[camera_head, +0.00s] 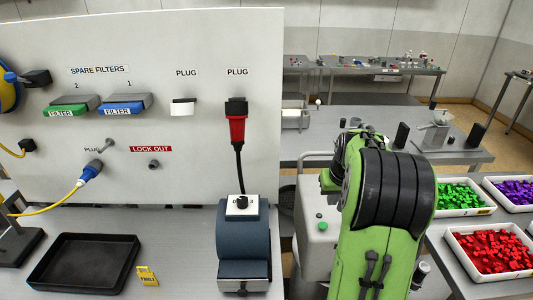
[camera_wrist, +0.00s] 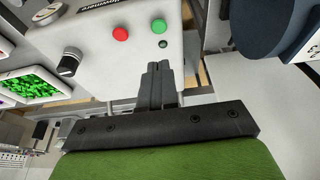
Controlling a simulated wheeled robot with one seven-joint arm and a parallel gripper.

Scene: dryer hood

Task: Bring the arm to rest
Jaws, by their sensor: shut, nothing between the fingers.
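My arm (camera_head: 385,220), green with black covers, stands folded in the right half of the head view. My gripper (camera_wrist: 158,72) shows in the wrist view with its two dark fingers together and nothing between them. It is hidden behind the arm in the head view. The fingertips appear close to a white control box with a red button (camera_wrist: 120,34) and a green button (camera_wrist: 160,26). I cannot tell whether they touch it.
A blue-grey dryer hood unit (camera_head: 244,240) stands left of my arm, below a red plug (camera_head: 237,125). A black tray (camera_head: 85,262) and yellow tag (camera_head: 147,276) lie on the bench. Bins of red (camera_head: 492,278), green and purple pieces stand at right.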

